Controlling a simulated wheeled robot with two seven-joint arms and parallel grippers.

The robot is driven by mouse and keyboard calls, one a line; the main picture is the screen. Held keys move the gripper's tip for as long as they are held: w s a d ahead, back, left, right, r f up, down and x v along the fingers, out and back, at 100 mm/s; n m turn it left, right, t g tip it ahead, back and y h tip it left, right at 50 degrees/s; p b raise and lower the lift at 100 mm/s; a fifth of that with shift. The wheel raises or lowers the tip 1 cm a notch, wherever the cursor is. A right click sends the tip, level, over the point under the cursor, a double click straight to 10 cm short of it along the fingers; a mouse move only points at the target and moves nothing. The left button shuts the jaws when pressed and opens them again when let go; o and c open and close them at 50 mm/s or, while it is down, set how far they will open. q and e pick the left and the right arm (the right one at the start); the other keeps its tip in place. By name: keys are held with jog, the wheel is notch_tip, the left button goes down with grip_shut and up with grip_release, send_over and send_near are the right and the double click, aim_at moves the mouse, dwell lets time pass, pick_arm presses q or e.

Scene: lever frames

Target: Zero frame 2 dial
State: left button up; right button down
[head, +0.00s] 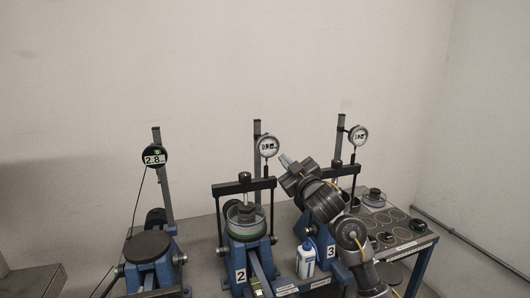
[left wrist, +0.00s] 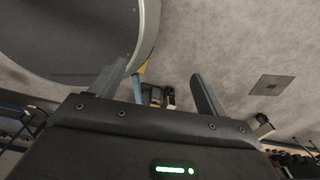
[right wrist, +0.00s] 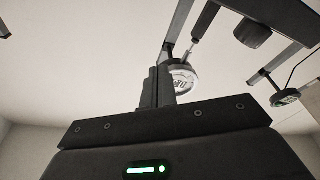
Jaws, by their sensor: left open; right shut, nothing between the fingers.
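Frame 2 (head: 243,240), blue with a "2" label, stands in the middle of the head view with a black crossbar over a round pot. Its round white dial (head: 267,145) sits up on the post; the digits are too small to read surely. My right gripper (head: 285,160) is shut and empty, its fingertips just right of and below that dial. In the right wrist view, the shut fingers (right wrist: 158,86) point up beside a dial (right wrist: 183,80), which looks like frame 2's; contact cannot be told. My left gripper (left wrist: 156,85) is open and empty, outside the head view.
Frame 1 (head: 148,247) stands left with a dark dial (head: 154,157) reading about 2.8. Frame 3 (head: 308,228) stands right, partly behind my right arm, with its own dial (head: 358,135). A white bottle (head: 306,259) stands between frames 2 and 3. Weights lie on the right tabletop.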

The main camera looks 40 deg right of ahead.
pick_arm(q)
jog(key=shift+w+d+r+t, duration=0.1)
jog(key=shift+w+t, duration=0.05)
jog(key=shift+w, duration=0.65)
jog(key=shift+w+d+r+t, duration=0.1)
jog(key=shift+w+t, duration=0.05)
jog(key=shift+w, duration=0.6)
pick_arm(e)
jog(key=shift+x, duration=0.95)
pick_arm(q)
jog(key=shift+s, duration=0.2)
pick_arm(e)
jog(key=shift+r, duration=0.1)
jog(key=shift+a, duration=0.1)
pick_arm(q)
jog(key=shift+a, duration=0.1)
pick_arm(e)
jog(key=shift+w+a+f, duration=0.2)
jog(key=shift+a+f, duration=0.2)
jog(key=shift+a, duration=0.15)
jog(key=shift+w+a+f, duration=0.2)
jog(key=shift+a+f, duration=0.15)
jog(key=shift+a, duration=0.25)
jog(key=shift+w+a, duration=0.15)
jog(key=shift+a, duration=0.15)
jog(key=shift+f, duration=0.2)
